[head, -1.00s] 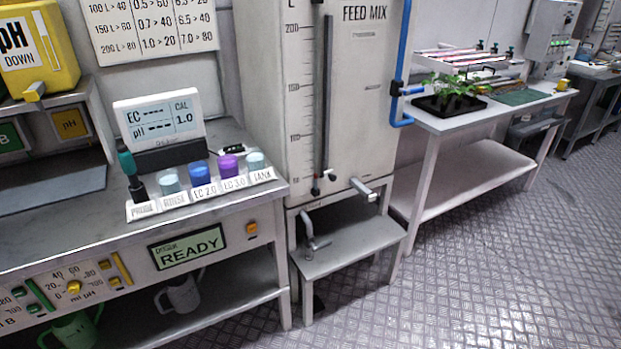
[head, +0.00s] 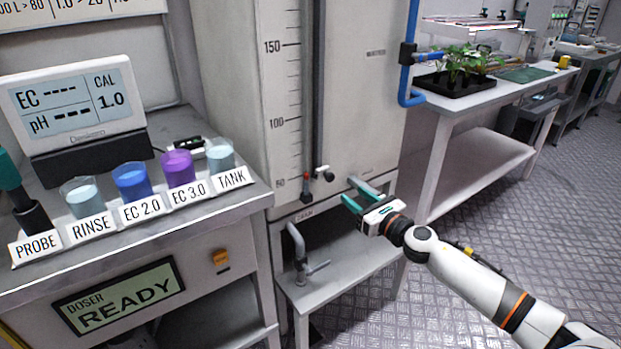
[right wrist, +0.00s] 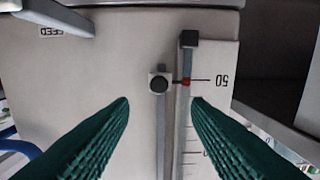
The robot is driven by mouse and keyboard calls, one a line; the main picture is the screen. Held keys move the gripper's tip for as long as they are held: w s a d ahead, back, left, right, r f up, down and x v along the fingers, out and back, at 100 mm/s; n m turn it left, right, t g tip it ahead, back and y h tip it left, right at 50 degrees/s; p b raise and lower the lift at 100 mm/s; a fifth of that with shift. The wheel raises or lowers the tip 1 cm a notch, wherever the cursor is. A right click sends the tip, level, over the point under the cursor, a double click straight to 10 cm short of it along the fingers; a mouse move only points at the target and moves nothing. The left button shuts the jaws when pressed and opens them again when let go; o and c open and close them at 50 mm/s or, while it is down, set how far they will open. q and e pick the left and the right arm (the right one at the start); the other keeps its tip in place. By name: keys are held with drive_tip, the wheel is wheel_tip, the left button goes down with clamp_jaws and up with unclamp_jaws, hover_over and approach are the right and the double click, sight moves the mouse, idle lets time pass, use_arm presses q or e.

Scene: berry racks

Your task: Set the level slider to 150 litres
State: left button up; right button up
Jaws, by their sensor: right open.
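The level slider is a dark round knob on a pale block (head: 323,173), low on a vertical rail on the tank front (head: 355,110). In the right wrist view, which is upside down, the slider (right wrist: 159,83) is level with the 50 mark. A red marker (right wrist: 186,81) sits beside it on the scale tube at 50. The 150 mark (head: 272,46) is far above it. My right gripper (head: 356,194) has green fingers, is open and empty, and is to the right of and slightly below the slider, apart from it. My left gripper is out of view.
A pale lever by the FEED label (right wrist: 65,31) sticks out at the tank's lower edge, near my right gripper. A drain tap (head: 299,250) stands over a low shelf. The bench with beakers (head: 133,182) is left; a plant table (head: 440,120) is right.

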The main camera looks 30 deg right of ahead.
sight(331, 177)
drive_tip(key=w, duration=1)
drive_tip(key=shift+a, duration=0.35)
drive_tip(key=shift+w, duration=0.65)
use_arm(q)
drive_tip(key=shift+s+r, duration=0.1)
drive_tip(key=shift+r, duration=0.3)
use_arm(e)
drive_tip(key=shift+r, duration=0.1)
clamp_jaws()
drive_tip(key=shift+r, duration=0.1)
